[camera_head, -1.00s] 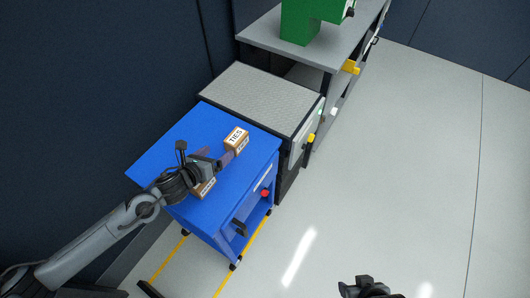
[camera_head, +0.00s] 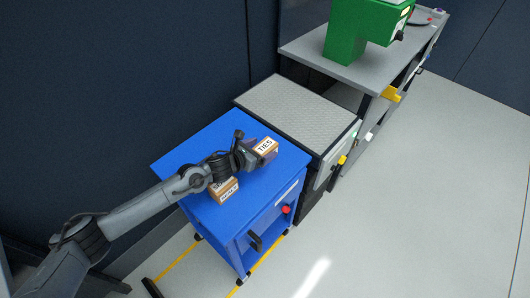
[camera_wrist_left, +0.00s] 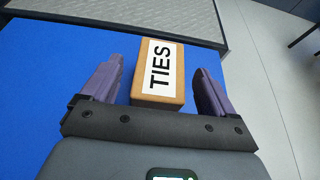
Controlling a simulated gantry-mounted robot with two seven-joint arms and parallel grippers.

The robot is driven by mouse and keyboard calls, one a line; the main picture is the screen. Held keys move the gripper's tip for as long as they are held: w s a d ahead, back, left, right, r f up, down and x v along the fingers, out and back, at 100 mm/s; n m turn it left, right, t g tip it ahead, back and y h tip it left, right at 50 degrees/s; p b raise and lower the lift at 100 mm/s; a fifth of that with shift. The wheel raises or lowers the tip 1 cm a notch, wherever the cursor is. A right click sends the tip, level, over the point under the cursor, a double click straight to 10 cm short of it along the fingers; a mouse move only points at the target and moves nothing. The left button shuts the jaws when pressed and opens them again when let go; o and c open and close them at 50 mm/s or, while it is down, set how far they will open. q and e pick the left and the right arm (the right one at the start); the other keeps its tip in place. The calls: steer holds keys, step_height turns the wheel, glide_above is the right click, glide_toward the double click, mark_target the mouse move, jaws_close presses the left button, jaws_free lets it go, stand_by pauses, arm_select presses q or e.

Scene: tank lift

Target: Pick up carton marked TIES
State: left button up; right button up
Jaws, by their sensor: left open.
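The carton marked TIES (camera_head: 266,146) is a small brown box with a white label, standing on the blue cart top (camera_head: 185,160) near its far right side. In the left wrist view the carton (camera_wrist_left: 159,72) sits between the two purple fingers of my left gripper (camera_wrist_left: 155,85). My right gripper is out of view.
A second brown carton (camera_head: 224,191) stands on the cart just below my left forearm; its label is partly hidden. A grey textured-top cabinet (camera_head: 300,108) adjoins the cart. Beyond it is a grey bench (camera_head: 362,72) with a green machine (camera_head: 350,35). Open floor lies to the right.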

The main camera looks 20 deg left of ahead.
mark_target(264, 147)
arm_select(q)
steer(key=shift+b+x, duration=0.3)
steer(key=shift+x, duration=1.45)
steer(key=shift+r, duration=0.1)
steer(key=c, duration=1)
steer(key=shift+c, duration=0.8)
steer(key=shift+r, duration=0.15)
